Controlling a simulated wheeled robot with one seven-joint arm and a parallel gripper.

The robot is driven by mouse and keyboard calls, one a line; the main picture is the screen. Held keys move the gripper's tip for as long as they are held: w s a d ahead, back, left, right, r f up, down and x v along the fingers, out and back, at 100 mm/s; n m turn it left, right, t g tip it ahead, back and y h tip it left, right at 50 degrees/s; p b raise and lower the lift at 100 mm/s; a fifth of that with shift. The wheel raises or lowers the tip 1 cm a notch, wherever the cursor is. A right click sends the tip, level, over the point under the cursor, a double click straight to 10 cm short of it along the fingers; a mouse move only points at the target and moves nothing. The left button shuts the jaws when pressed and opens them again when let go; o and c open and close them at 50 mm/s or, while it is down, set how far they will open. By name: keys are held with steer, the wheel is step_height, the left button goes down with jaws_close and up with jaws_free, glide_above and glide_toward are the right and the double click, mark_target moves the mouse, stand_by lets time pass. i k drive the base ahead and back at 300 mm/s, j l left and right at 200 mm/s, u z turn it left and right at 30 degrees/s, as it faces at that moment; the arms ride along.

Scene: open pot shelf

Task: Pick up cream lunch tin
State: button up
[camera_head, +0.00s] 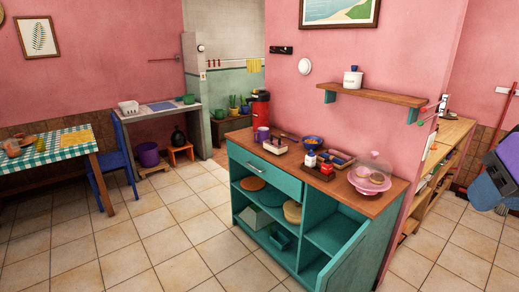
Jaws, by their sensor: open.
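I cannot make out for certain which thing is the cream lunch tin. A small cream-white lidded container (352,80) with a dark rim stands upright on the wooden wall shelf (385,97). A tan, rounded thing (292,211) sits inside the teal open cabinet (333,232), and a pale box (254,218) lies lower in it; both are too small to identify. My gripper's fingers do not show. Only a blue-grey part of my arm shows at the right edge, well apart from the cabinet and wall shelf.
The cabinet's wooden top holds a red flask (260,108), a purple mug (263,134), a blue bowl (312,142), red-and-white boxes and a pink stand with a clear dome (371,174). A blue chair (113,163) and checked table (60,147) stand left. Tiled floor before the cabinet is clear.

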mark_target(277, 147)
steer(key=i+j+u, duration=0.1)
steer(key=u, duration=0.25)
steer(key=i+u, duration=0.1)
steer(key=u, duration=0.25)
steer(key=i+j+u, duration=0.1)
steer(key=u, duration=0.3)
steer(key=i, duration=1)
steer(key=i+z, duration=0.15)
steer(key=i, duration=0.9)
steer(key=i+j, duration=0.2)
steer(key=i, duration=0.8)
steer(key=i+z, duration=0.15)
steer(key=z, duration=1.3)
